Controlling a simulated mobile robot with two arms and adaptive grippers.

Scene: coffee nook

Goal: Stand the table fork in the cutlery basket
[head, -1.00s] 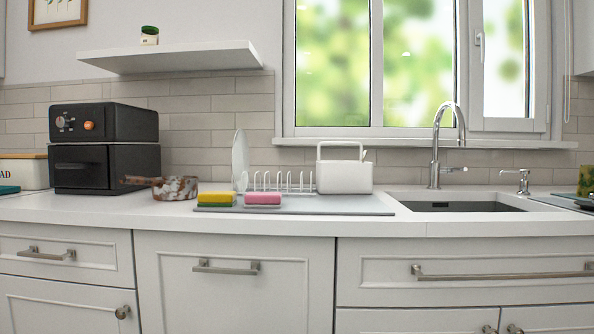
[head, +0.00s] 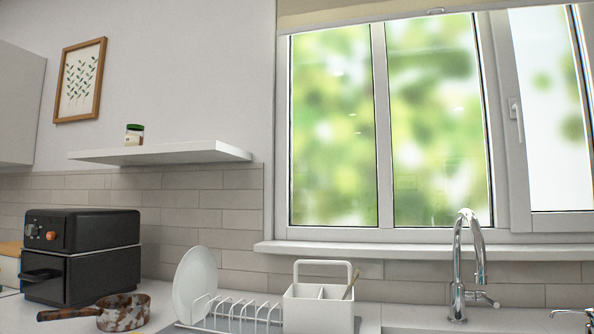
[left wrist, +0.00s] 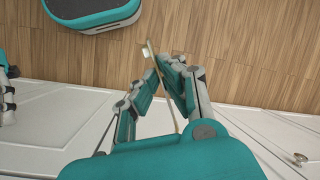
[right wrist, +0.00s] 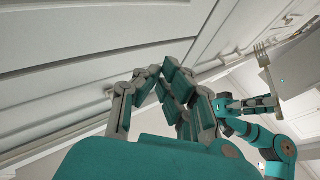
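The table fork (right wrist: 262,56) shows in the right wrist view, tines up, in my left gripper (right wrist: 250,103). In the left wrist view my left gripper (left wrist: 158,66) is shut on the fork, seen as a thin bar between the fingers. The white cutlery basket (head: 302,314) stands on the counter in the head view, with a loop handle and a divider. A thin tan utensil leans in its right part. My right gripper (right wrist: 162,68) is by the cabinet fronts, its fingertips together and nothing seen between them. Neither gripper shows in the head view.
The dish rack (head: 236,312) with a white plate (head: 193,286) stands left of the basket. The tap (head: 459,270) rises to its right. A patterned pan (head: 125,314) and a black oven (head: 82,258) are further left. White cabinet fronts (left wrist: 40,120) are close to my grippers.

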